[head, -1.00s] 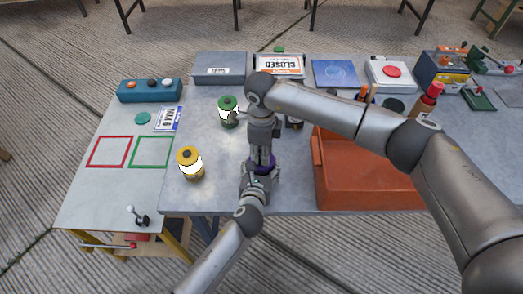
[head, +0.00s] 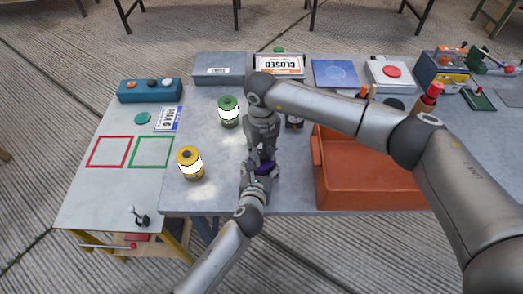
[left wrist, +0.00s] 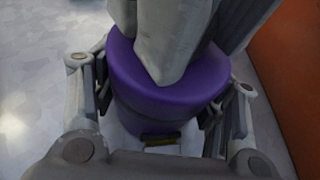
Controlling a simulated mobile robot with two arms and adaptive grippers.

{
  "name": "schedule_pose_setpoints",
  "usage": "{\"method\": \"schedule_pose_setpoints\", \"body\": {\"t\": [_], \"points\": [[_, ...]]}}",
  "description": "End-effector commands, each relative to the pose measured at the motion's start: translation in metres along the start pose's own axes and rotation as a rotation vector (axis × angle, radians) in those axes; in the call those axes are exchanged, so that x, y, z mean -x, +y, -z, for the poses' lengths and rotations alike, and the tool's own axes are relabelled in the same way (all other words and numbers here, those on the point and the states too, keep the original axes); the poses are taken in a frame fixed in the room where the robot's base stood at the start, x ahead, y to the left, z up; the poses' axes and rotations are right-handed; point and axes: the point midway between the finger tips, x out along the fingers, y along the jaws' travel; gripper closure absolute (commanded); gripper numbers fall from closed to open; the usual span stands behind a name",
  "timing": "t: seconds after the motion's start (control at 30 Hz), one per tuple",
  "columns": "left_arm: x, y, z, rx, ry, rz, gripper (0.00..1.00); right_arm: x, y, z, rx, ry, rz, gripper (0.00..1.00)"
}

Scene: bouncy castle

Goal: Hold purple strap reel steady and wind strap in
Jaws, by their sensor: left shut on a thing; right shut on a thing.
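The purple strap reel (head: 265,168) stands on the grey table between my two grippers, mostly hidden by them in the head view. In the left wrist view the purple reel (left wrist: 150,95) fills the middle, with a dark purple round top. My left gripper (left wrist: 166,105) is shut around the reel's body, a finger on each side. It also shows low in the head view (head: 257,180). My right gripper (head: 262,152) comes down from above and is shut at the reel's top. Its fingers hide what they grip there. The strap cannot be made out clearly.
An orange bin (head: 365,185) stands close to the right of the reel. A yellow-lidded jar (head: 190,164) is to the left and a green-lidded jar (head: 228,111) is behind left. Bare table lies between the jars.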

Motion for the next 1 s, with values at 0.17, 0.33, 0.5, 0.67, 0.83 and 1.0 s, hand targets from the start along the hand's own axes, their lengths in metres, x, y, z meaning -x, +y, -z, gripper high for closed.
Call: {"method": "schedule_pose_setpoints", "body": {"t": [0.17,0.33,0.5,0.67,0.83,1.0], "points": [[0.0006,-0.0016,0.0008,0.000,0.001,0.003,0.73,0.0013,-0.0002,-0.0018,-0.103,-0.006,-0.001,0.96],[0.0006,-0.0017,0.0008,0.000,0.001,0.003,0.73,0.0014,-0.0004,-0.0019,-0.166,-0.006,-0.001,0.96],[0.0007,-0.0017,0.0009,0.000,0.001,0.003,0.73,0.0014,-0.0006,-0.0020,-0.197,-0.007,-0.001,0.96],[0.0007,-0.0018,0.0010,0.000,0.001,0.003,0.73,0.0014,-0.0007,-0.0021,-0.206,-0.007,0.000,0.96],[0.0008,-0.0018,0.0010,0.000,0.001,0.003,0.73,0.0014,-0.0009,-0.0022,-0.206,-0.007,0.000,0.96],[0.0008,-0.0019,0.0011,0.000,0.002,0.003,0.73,0.0015,-0.0010,-0.0022,-0.206,-0.008,0.000,0.66]]}}
